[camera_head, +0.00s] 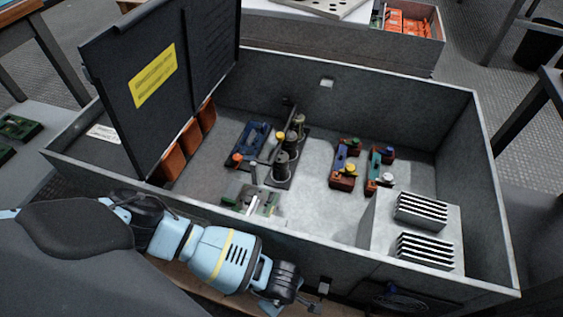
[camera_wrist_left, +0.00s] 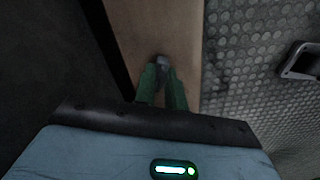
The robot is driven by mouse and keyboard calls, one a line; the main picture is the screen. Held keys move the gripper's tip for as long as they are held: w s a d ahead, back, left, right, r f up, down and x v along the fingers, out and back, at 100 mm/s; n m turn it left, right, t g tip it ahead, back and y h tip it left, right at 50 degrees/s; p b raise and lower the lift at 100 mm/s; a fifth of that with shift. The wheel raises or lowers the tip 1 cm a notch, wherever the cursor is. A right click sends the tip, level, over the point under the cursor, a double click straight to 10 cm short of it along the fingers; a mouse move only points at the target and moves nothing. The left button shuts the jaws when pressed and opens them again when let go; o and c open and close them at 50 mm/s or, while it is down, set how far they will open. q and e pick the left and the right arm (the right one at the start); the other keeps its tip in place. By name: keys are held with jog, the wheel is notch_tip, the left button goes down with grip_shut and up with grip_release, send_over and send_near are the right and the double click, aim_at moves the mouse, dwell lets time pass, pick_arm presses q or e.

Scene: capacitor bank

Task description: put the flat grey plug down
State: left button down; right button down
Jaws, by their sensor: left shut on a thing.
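My left gripper (camera_wrist_left: 163,88) shows in the left wrist view with its green fingers shut on a small grey piece, which I take to be the flat grey plug (camera_wrist_left: 162,61). The plug's tip sticks out just past the fingertips, over a brown board; I cannot tell whether it touches the board. The rest of the plug is hidden between the fingers. In the head view my left arm runs along the outside of the box's near wall, and its fingers and the plug are not clearly visible there. My right gripper is in neither view.
The open grey box (camera_head: 481,180) has its dark lid (camera_head: 150,85) raised at left. Inside stand dark cylinders (camera_head: 286,160), coloured blocks (camera_head: 345,165) and a finned light-grey unit (camera_head: 405,225). The brown board (camera_wrist_left: 187,20) borders a studded metal floor (camera_wrist_left: 245,60).

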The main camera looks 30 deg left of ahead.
pick_arm(q)
jog(key=c, duration=1.5)
grip_release()
jog(key=shift+o, duration=0.2)
jog(key=shift+r, duration=0.15)
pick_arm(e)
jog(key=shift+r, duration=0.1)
